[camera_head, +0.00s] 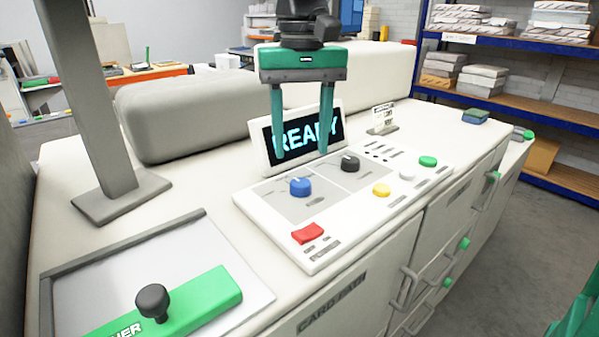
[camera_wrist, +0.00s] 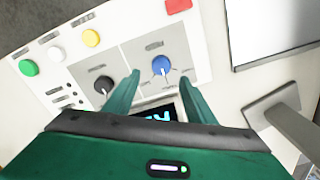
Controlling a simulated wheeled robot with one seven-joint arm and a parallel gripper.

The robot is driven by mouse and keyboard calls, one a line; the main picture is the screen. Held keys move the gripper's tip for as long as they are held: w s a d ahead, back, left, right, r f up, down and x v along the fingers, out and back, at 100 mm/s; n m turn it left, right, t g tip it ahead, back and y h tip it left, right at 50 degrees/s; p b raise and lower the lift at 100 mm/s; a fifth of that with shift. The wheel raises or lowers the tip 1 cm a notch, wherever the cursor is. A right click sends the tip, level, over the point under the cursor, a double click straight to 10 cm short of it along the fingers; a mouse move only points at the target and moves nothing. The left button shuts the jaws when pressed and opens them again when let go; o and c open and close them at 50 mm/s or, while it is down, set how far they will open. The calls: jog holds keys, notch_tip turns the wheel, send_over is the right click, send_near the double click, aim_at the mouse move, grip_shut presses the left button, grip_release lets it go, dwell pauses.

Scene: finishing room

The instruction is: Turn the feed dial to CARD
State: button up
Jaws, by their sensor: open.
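The control panel (camera_head: 285,222) is a white slab on the machine top with two dials. The blue dial (camera_head: 301,187) is on the left and the black dial (camera_head: 349,162) on the right, each on a grey plate. Both also show in the wrist view, the blue dial (camera_wrist: 161,66) and the black dial (camera_wrist: 103,85). The lettering around them is too small to read, so I cannot tell which is the feed dial. My gripper (camera_head: 301,155) is open and empty above the back of the panel, in front of the screen. In the wrist view, its fingers (camera_wrist: 155,80) point toward the blue dial without touching it.
A screen (camera_head: 302,137) reading READY stands behind the dials. Red (camera_head: 307,233), yellow (camera_head: 381,190), white (camera_head: 407,174) and green (camera_head: 428,161) buttons sit on the panel. A grey post (camera_head: 95,110) rises at left. A green bar with a black knob (camera_head: 152,300) lies at front left.

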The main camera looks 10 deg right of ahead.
aim_at(300, 182)
notch_tip(300, 182, down, 7)
jog(key=shift+s+a+f, duration=0.1)
dwell(0.4)
jog(key=c, duration=1)
